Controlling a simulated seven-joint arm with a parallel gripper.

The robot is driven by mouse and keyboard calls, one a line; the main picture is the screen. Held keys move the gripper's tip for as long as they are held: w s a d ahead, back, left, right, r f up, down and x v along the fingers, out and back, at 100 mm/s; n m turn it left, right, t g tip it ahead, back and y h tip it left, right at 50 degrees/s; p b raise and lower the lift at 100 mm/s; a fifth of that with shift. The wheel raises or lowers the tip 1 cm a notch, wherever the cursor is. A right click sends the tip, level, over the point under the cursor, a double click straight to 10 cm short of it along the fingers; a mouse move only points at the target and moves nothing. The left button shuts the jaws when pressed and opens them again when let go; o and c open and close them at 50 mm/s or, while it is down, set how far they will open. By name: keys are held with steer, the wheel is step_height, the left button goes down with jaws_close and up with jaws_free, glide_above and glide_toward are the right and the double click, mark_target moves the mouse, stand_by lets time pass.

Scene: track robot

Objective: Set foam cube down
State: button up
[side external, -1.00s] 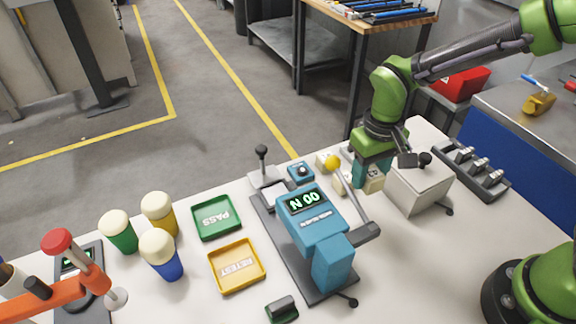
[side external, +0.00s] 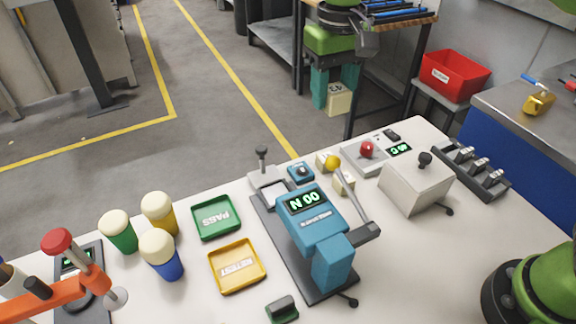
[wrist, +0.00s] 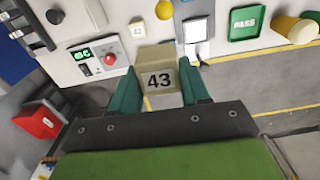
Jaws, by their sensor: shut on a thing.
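My gripper (side external: 336,97) is shut on a cream foam cube (side external: 339,104) marked 43. Its teal fingers press on two opposite sides of the cube. In the side view, the gripper and cube appear above the far edge of the white table (side external: 400,255), with floor behind them. In the wrist view, the foam cube (wrist: 157,82) sits between the fingertips, its number facing the camera. Another cream cube (side external: 345,186), marked 42 in the wrist view (wrist: 137,30), stays on the table beside the blue tester (side external: 318,228).
A green PASS tray (side external: 216,217) and a yellow tray (side external: 237,266) lie left of the tester. A small panel with a red button (side external: 367,149) and a grey box with a black knob (side external: 415,185) stand to its right.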

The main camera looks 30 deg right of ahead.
glide_above(275, 192)
steer(key=f, duration=0.2)
step_height(275, 192, down, 20)
steer(key=shift+f, duration=0.2)
stand_by(0.5)
steer(key=shift+f, duration=0.1)
steer(key=o, duration=1)
steer(key=shift+f, duration=0.1)
